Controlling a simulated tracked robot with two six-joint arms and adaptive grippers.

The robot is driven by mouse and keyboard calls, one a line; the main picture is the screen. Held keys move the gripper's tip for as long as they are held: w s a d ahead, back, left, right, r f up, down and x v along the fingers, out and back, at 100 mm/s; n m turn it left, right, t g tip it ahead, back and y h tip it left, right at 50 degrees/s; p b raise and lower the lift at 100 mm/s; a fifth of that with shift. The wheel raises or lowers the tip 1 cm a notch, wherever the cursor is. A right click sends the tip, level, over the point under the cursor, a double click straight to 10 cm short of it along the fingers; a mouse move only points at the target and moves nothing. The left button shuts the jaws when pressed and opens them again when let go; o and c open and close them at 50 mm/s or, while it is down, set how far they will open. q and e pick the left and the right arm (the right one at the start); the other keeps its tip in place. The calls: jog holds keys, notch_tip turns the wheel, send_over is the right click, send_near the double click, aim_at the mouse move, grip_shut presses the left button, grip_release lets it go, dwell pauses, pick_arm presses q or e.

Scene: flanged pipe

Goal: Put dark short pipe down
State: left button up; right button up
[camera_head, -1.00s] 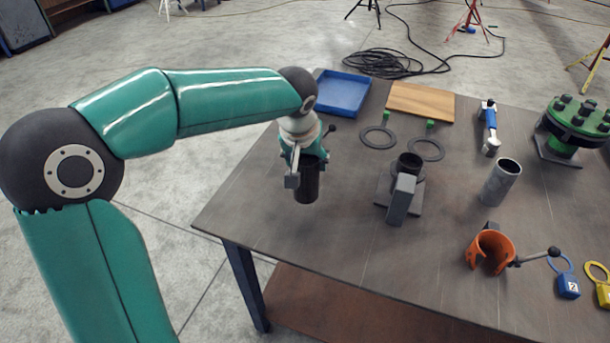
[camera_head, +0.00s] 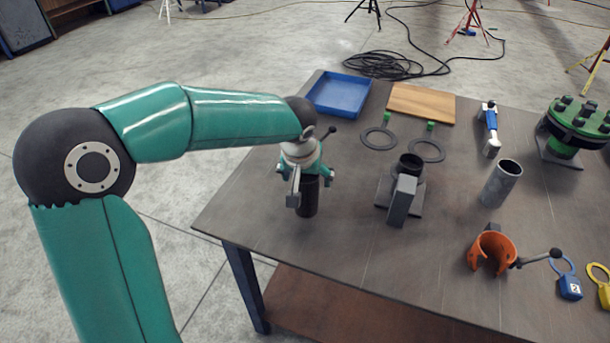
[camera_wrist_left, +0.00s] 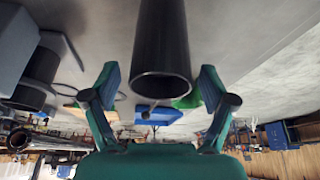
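The dark short pipe (camera_head: 308,198) appears upright on the left part of the table in the head view. My left gripper (camera_head: 308,180) is above it, with its fingers spread to either side of the pipe's upper end. In the left wrist view the dark pipe (camera_wrist_left: 161,45) lies between the fingers of my left gripper (camera_wrist_left: 161,88), with a visible gap on both sides, and its open end faces the camera. The gripper is open. My right gripper is not in view.
To the right stand a dark pipe in a grey block fixture (camera_head: 401,200), a grey pipe (camera_head: 501,184) and an orange clamp (camera_head: 491,250). Behind are gasket rings (camera_head: 426,150), a blue tray (camera_head: 338,95) and a wooden board (camera_head: 421,103). Table left of the pipe is clear.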

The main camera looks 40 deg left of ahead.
pick_arm(q)
jog(key=shift+r, duration=0.15)
jog(key=v, duration=1.2)
dwell(0.4)
